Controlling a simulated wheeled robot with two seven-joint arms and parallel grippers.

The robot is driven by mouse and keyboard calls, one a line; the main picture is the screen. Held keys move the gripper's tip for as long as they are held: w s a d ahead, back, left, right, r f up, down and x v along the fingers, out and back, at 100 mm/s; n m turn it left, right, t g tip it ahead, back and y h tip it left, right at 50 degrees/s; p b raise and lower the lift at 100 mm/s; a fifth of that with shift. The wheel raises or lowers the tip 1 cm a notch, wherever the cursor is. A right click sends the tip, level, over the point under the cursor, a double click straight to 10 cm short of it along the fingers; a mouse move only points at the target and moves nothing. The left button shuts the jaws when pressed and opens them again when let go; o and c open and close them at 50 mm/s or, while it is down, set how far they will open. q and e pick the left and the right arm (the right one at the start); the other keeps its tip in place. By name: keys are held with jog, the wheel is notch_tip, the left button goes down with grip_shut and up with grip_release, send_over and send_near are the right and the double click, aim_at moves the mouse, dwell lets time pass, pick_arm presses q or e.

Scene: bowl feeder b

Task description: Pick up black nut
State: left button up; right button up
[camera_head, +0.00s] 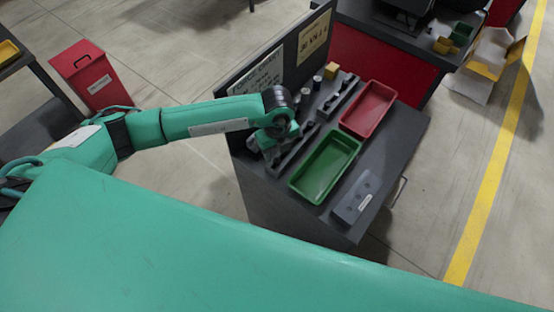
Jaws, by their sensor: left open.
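My green left arm reaches in from the left over a dark grey bench, and my left gripper (272,158) is low at the bench's left side. It is open, beside a dark rack (293,152) left of the green tray. The wrist and arm cover part of that spot. I cannot make out a black nut for certain; small dark parts near the racks are too small to tell apart. My right gripper is not in view.
The bench (395,150) carries a green tray (336,143), a red tray (385,92), a second dark rack (340,95), small cylinders (317,82), a yellow block (331,70) and a grey plate (356,198). An upright dark panel (285,55) runs along its back edge.

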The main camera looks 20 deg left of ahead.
aim_at(277, 160)
pick_arm(q)
notch_tip(277, 160, down, 3)
jog(key=shift+f+p, duration=0.2)
jog(key=shift+p, duration=0.55)
jog(key=shift+f, duration=0.45)
grip_shut()
jog(key=shift+r, duration=0.15)
